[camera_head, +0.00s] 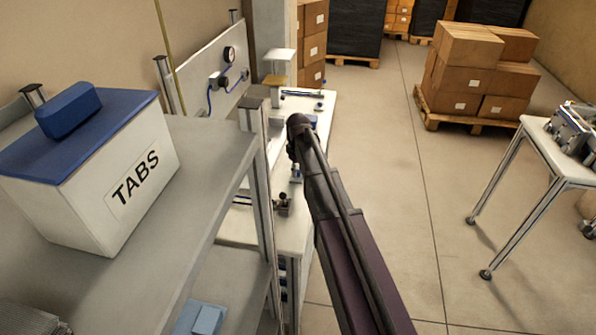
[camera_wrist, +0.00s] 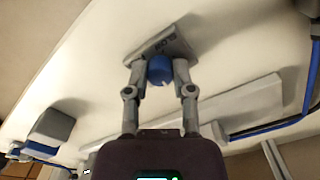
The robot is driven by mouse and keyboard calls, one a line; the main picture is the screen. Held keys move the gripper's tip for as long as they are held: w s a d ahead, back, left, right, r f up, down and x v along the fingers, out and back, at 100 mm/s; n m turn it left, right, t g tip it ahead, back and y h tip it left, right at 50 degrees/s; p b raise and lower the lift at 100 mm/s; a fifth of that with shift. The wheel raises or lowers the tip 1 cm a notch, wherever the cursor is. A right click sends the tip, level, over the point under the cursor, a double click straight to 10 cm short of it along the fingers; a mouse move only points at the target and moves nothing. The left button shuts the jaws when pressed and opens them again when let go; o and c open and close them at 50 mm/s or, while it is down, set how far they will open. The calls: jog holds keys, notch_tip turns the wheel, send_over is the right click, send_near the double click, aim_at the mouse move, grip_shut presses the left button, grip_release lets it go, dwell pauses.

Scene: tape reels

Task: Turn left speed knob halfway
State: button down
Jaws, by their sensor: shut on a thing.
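A blue knob (camera_wrist: 160,69) sits in front of a small grey plate (camera_wrist: 170,45) with dark lettering, too blurred to read surely, on a white surface. My gripper (camera_wrist: 160,72) has one finger on each side of the knob and is shut on it. The knob's lower part is hidden by my wrist side, and its turn angle cannot be told. In the head view my arm reaches over the white bench (camera_head: 305,104); the fingers and the knob cannot be made out there.
In the wrist view, a grey block (camera_wrist: 52,127) lies left and a long pale bar (camera_wrist: 250,104) right, near a blue cable (camera_wrist: 275,130). In the head view, a TABS box (camera_head: 85,185) stands on a grey shelf (camera_head: 185,220) left of my arm. Stacked cartons (camera_head: 468,70) stand beyond open floor.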

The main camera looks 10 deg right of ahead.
jog(key=shift+s, duration=0.1)
jog(key=shift+c, duration=2.3)
grip_release()
jog(key=shift+m, duration=0.4)
